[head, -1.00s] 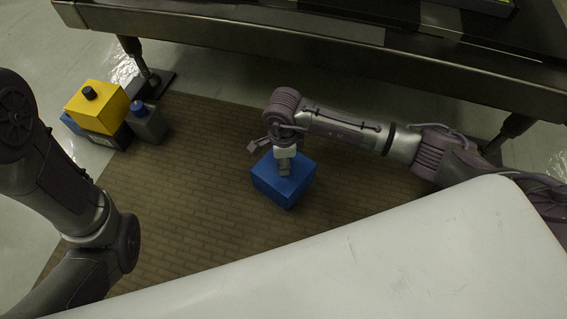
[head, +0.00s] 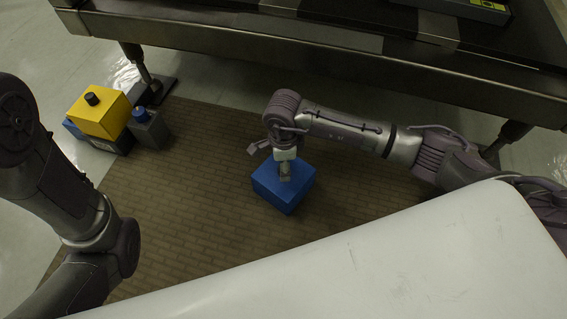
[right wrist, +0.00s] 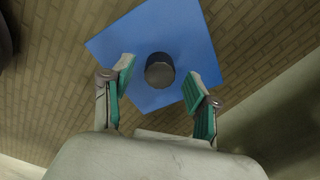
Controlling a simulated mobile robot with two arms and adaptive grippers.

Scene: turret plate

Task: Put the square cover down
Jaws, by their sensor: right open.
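The square cover is most likely the blue square block (head: 284,192), which sits on the brown brick-patterned mat (head: 205,200). In the right wrist view its blue top (right wrist: 150,45) carries a round dark knob (right wrist: 159,70). My right gripper (head: 285,168) is over the blue block. In the right wrist view my right gripper (right wrist: 160,85) is open, with its green-padded fingers on either side of the knob and apart from it. My left arm shows at the left edge of the head view, but its gripper is out of view.
A yellow block with a black knob (head: 103,112) stands at the left, beside a grey block with a blue knob (head: 148,128). A dark metal table (head: 300,45) runs along the back, its leg near these blocks. The mat between them and the blue block is clear.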

